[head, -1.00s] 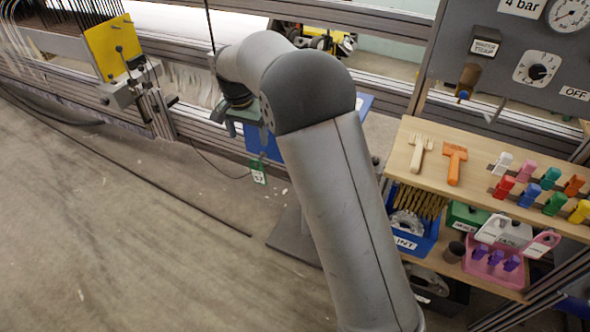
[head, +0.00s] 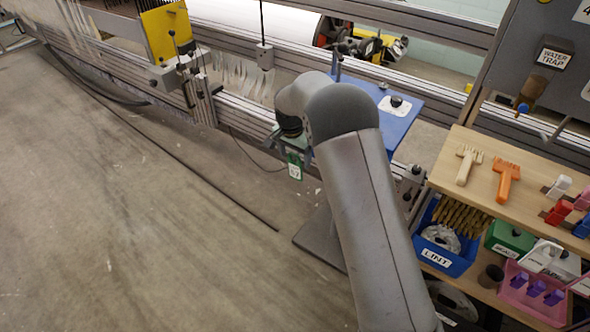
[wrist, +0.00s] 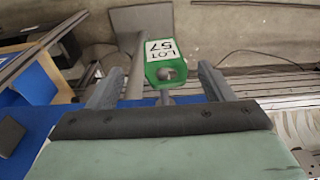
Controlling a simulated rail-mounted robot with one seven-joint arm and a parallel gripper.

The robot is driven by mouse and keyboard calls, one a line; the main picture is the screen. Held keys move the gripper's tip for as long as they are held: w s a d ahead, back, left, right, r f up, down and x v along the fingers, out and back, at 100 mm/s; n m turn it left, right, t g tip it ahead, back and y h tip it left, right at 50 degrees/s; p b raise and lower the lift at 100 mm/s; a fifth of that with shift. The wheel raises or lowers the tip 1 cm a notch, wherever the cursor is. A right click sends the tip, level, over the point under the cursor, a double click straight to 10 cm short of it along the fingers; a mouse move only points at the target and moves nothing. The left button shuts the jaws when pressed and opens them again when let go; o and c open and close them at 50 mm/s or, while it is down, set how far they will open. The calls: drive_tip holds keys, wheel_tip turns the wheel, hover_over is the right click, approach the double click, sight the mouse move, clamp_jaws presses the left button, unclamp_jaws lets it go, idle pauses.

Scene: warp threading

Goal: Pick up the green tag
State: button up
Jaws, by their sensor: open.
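The green tag (wrist: 165,48) has a white label reading LOT 57. In the wrist view it sits in line with the gap between my gripper's fingers (wrist: 160,70), with space on both sides. The fingers are open and apart from the tag's sides; how far they reach along it I cannot tell. In the head view the tag (head: 294,166) shows just below my gripper (head: 288,146), partly hidden by it and my arm. It is beside the blue table (head: 402,121).
A shelf (head: 500,215) with brushes and coloured clips stands at the right, above a blue LINT bin (head: 440,258). The metal loom rail (head: 235,108) runs behind my gripper. A thin cable (head: 245,155) runs close to the tag. Open floor (head: 130,240) lies at the left.

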sight(294, 162)
drive_tip(key=f, duration=0.3)
drive_tip(key=w+f, duration=0.1)
drive_tip(key=f, duration=0.1)
drive_tip(key=shift+b, duration=0.3)
drive_tip(key=c, duration=1.2)
drive_tip(key=shift+r, duration=0.1)
drive_tip(key=shift+r, duration=0.6)
drive_tip(key=s+a, duration=0.4)
drive_tip(key=s, duration=0.3)
drive_tip(key=s+a, duration=0.5)
drive_tip(key=s, duration=0.3)
drive_tip(key=shift+s+a+p, duration=0.2)
drive_tip(key=shift+s+p, duration=0.1)
